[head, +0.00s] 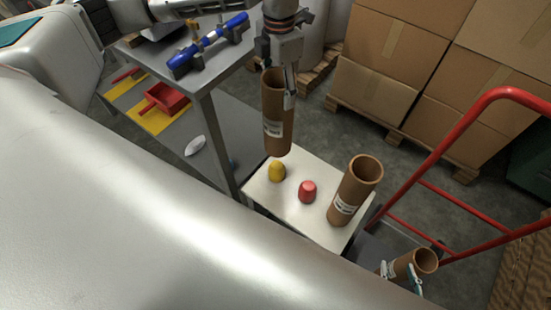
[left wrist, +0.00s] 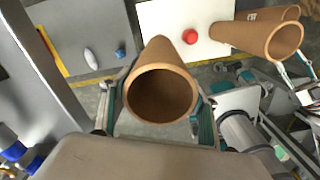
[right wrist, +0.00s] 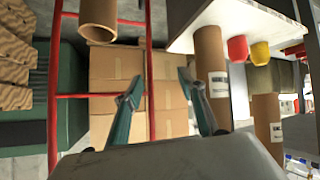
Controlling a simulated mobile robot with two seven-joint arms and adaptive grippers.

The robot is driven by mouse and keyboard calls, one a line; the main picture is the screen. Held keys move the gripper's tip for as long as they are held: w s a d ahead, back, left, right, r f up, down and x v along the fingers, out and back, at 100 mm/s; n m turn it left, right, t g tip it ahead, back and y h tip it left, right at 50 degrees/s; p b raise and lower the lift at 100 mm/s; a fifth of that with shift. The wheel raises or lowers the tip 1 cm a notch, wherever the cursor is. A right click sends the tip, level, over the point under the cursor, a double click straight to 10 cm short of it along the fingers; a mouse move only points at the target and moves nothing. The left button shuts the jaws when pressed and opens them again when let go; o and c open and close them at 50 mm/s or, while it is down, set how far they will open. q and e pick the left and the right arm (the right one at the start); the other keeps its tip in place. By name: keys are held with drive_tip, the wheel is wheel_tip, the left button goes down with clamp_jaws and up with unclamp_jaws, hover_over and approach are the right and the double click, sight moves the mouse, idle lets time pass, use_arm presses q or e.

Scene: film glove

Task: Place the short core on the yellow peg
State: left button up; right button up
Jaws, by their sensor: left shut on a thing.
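A brown cardboard core (head: 274,112) with a white label hangs upright in my left gripper (head: 289,92), which is shut on its wall. Its lower end is above and apart from the yellow peg (head: 277,171), on the white top. In the left wrist view I look down the core's open end (left wrist: 160,92); the yellow peg is hidden there. The right wrist view shows the held core (right wrist: 267,120) in line with the yellow peg (right wrist: 260,54). My right gripper (right wrist: 162,90) is open and empty, low at the right in the head view.
A red peg (head: 307,191) is bare. Another core (head: 356,190) stands upright on the white top (head: 290,207). A further core (head: 423,262) is near my right gripper. A red hand-truck frame (head: 450,190), stacked boxes (head: 390,50) and a grey shelf table (head: 222,70) surround it.

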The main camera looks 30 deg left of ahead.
use_arm(q)
wheel_tip(320, 180, down, 20)
drive_tip(key=b, duration=0.3)
idle(0.3)
drive_tip(key=shift+a, duration=0.1)
drive_tip(key=shift+f, duration=0.15)
drive_tip(key=o, duration=1.5)
drive_tip(key=shift+o, duration=0.3)
